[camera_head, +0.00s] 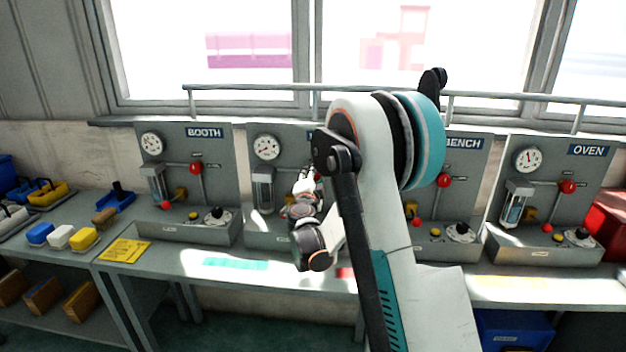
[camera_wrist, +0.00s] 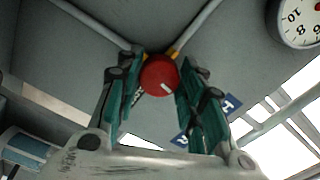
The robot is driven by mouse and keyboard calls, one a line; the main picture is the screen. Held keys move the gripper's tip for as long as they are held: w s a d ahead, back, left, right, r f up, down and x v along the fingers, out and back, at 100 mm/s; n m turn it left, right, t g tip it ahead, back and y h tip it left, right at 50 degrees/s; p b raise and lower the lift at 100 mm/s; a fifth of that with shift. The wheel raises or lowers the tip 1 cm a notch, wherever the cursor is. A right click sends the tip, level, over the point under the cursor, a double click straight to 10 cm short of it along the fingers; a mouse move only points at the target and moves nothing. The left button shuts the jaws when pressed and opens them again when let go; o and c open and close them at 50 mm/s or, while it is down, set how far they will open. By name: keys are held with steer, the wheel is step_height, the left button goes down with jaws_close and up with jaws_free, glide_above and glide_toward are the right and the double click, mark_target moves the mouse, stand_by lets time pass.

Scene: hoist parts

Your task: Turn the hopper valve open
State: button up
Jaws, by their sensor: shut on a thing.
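The second panel from the left (camera_head: 284,155) has a label mostly hidden by my arm; a letter H shows on a blue label (camera_wrist: 232,103) in the wrist view. A red ball knob (camera_wrist: 160,76) sits between the two green-padded fingers of my gripper (camera_wrist: 157,70), which is shut on it. Grey pipes run out from behind the knob on both sides, with yellow parts beside it. In the head view my gripper (camera_head: 309,184) is at this panel, and my arm hides the panel's right side. How far the valve is turned cannot be told.
Similar panels with red knobs stand alongside: BOOTH (camera_head: 180,150) at left, BENCH (camera_head: 466,165) and OVEN (camera_head: 560,165) at right. A rail (camera_head: 240,89) runs above them. A round gauge (camera_wrist: 300,20) is near my gripper.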

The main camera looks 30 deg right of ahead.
steer(key=shift+n, duration=1.1)
steer(key=shift+f, duration=0.1)
steer(key=o, duration=1.1)
steer(key=shift+c, duration=0.2)
steer(key=shift+a, duration=0.1)
steer(key=v, duration=1.2)
